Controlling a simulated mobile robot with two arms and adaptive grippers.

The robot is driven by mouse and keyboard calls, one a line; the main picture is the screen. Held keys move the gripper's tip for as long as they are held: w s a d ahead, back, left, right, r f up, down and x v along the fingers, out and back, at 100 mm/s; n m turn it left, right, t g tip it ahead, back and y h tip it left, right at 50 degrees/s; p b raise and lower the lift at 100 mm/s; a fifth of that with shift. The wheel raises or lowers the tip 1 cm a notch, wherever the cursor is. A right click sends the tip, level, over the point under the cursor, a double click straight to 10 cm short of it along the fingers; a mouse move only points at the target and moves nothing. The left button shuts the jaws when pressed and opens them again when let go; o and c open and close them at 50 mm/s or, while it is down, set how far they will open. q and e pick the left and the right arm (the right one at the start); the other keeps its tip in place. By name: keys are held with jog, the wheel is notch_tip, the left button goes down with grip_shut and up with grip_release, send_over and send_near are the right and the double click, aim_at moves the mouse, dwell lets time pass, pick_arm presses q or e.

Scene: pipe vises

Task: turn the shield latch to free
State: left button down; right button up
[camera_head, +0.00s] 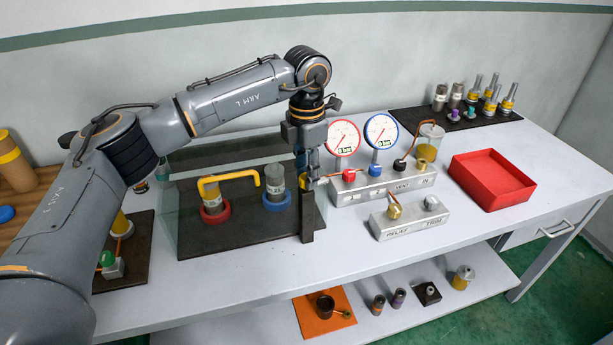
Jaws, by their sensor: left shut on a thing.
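The clear shield (165,215) stands around a dark mat (245,240) with two pipe vises, one with a red ring (215,215) and one with a blue ring (276,200). A dark post (307,228) stands at the mat's right front corner. My left gripper (307,183) points down at the top of this post and is shut on the small latch there. The gripper mostly hides the latch, so its angle cannot be told. My right gripper is not in view.
Right of the post stand a valve block (385,186) with red and blue gauges (382,131), and a relief/trim block (408,220). A red tray (491,180) is farther right. The front bench strip is clear.

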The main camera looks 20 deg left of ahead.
pick_arm(q)
jog(key=shift+m+b, duration=0.35)
jog(key=shift+m, duration=1.05)
jog(key=c, duration=1)
grip_release()
jog(key=shift+r, duration=0.15)
notch_tip(320, 180, up, 12)
jog(key=shift+f, duration=0.1)
jog(key=shift+f, duration=0.1)
